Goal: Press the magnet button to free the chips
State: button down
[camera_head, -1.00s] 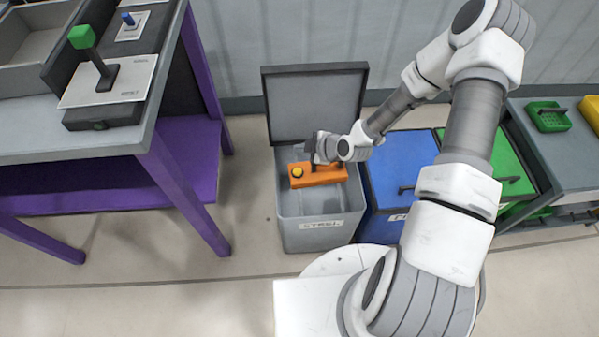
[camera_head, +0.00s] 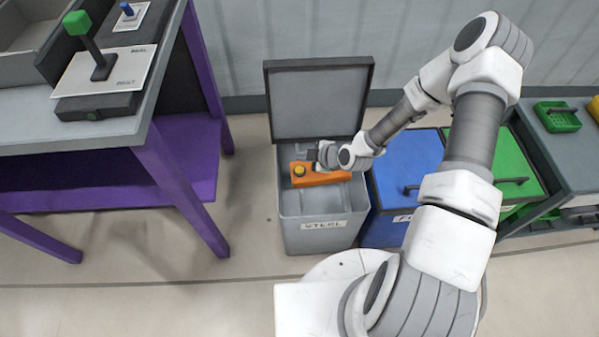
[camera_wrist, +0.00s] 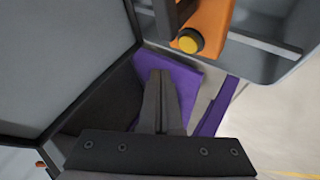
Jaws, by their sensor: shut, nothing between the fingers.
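An orange block (camera_head: 330,178), the magnet, sits in the grey bin labelled STEEL (camera_head: 322,226). Its round yellow button (camera_head: 299,170) faces up near the block's left end. In the wrist view the yellow button (camera_wrist: 189,41) shows on the orange block (camera_wrist: 212,22), beside a dark upright part. My gripper (camera_head: 311,155) is just above and behind the block in the head view, its fingers pointing left. In the wrist view my gripper (camera_wrist: 160,76) is shut and empty, and the button appears beyond and right of its tips. Any chips are hidden.
The bin's open lid (camera_head: 318,103) stands upright behind my gripper. A blue bin (camera_head: 408,160) and a green bin (camera_head: 508,165) stand to the right. A purple-legged table (camera_head: 175,180) with a green-knobbed lever (camera_head: 88,45) stands left, with free floor between.

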aim_at(303, 171)
jog(key=shift+f+b, duration=1.2)
jog(key=shift+f, duration=0.65)
jog(key=shift+f, duration=0.15)
dwell(0.4)
jog(key=shift+f+b, duration=0.25)
jog(key=shift+b, duration=0.2)
jog(key=shift+f+b, duration=0.45)
jog(key=shift+b, duration=0.05)
dwell(0.4)
jog(key=shift+r, duration=0.15)
dwell(0.9)
jog(key=shift+r+p, duration=0.5)
jog(key=shift+r, duration=0.25)
jog(key=shift+r+p, duration=1.55)
jog(key=shift+r, duration=0.9)
jog(key=shift+r, duration=0.1)
